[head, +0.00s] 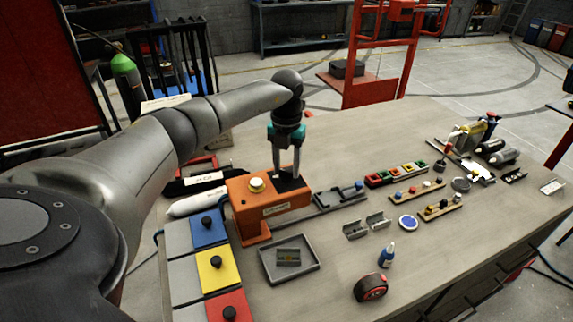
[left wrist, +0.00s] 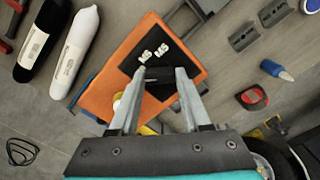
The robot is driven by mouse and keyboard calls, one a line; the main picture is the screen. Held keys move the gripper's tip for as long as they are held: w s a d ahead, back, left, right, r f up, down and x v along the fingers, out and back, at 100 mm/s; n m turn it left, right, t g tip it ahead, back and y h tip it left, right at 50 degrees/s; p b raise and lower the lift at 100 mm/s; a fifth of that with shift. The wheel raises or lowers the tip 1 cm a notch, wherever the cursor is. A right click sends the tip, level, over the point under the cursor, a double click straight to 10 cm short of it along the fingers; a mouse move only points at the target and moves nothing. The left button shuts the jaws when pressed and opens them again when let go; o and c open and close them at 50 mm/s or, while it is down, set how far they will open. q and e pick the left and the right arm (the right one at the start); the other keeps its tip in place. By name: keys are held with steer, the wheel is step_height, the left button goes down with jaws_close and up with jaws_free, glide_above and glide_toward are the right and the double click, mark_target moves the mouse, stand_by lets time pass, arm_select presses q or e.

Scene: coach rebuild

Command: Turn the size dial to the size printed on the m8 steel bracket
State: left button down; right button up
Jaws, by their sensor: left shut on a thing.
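My left gripper (head: 287,172) points down onto the top of the orange box (head: 268,208). In the left wrist view its fingers (left wrist: 160,78) are shut on the dark size dial (left wrist: 158,73), which sits on a black plate with white size labels (left wrist: 152,54) beyond it. The labels are too small to read surely. A grey steel bracket (head: 288,257) with a yellowish mark lies in a dark tray (head: 268,275) in front of the box; its print is not legible. My right gripper is in neither view.
Two grey brackets (head: 355,230) lie right of the tray. A blue-capped bottle (head: 387,254) and a red tape measure (head: 370,288) stand near the front. Blue, yellow and red panels with black knobs (head: 216,261) lie left of the tray. The bench's back middle is clear.

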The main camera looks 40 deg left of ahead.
mark_target(287, 171)
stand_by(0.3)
arm_select(q)
steer(key=shift+c, duration=1.8)
jaws_free()
steer(key=shift+r, duration=0.1)
step_height(287, 171, up, 15)
steer(key=b, duration=0.1)
